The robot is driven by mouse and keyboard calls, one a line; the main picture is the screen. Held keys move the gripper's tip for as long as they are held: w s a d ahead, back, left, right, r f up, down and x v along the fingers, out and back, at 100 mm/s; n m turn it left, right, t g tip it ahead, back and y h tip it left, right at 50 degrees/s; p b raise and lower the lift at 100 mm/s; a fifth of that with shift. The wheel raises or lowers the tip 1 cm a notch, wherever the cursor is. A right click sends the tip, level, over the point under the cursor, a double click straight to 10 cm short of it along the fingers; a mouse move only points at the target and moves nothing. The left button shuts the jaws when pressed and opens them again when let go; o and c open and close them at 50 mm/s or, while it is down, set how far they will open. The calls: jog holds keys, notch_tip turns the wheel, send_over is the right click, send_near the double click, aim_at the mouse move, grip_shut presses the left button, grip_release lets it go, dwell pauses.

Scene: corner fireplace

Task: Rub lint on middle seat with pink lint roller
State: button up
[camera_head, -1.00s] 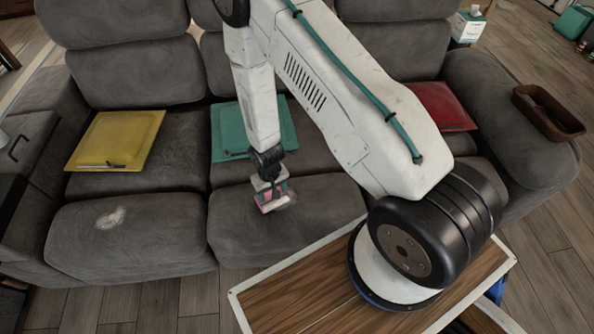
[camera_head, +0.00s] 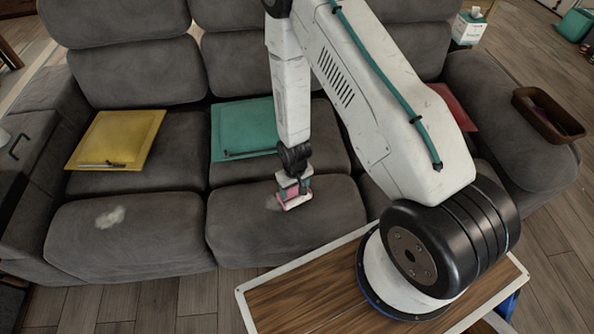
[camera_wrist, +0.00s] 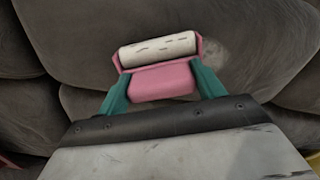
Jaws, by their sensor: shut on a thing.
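My gripper (camera_head: 293,184) is over the front part of the grey middle seat (camera_head: 240,232), shut on the pink lint roller (camera_wrist: 163,83). The roller has a pink body and a white cylinder with dark marks; the teal fingers hold the body from both sides. The roller is at or just above the seat; contact is unclear. A faint pale lint patch (camera_head: 272,202) shows just left of the roller in the head view. In the wrist view the lint (camera_wrist: 213,52) lies just right of the white cylinder.
Another pale lint patch (camera_head: 110,217) is on the left seat. A yellow cushion (camera_head: 118,138), a teal cushion (camera_head: 240,128) and a partly hidden red cushion (camera_head: 456,108) lie on the sofa. A brown tray (camera_head: 548,114) sits on the right armrest.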

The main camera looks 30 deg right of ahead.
jog(key=shift+a+r, duration=0.1)
jog(key=shift+r, duration=3.8)
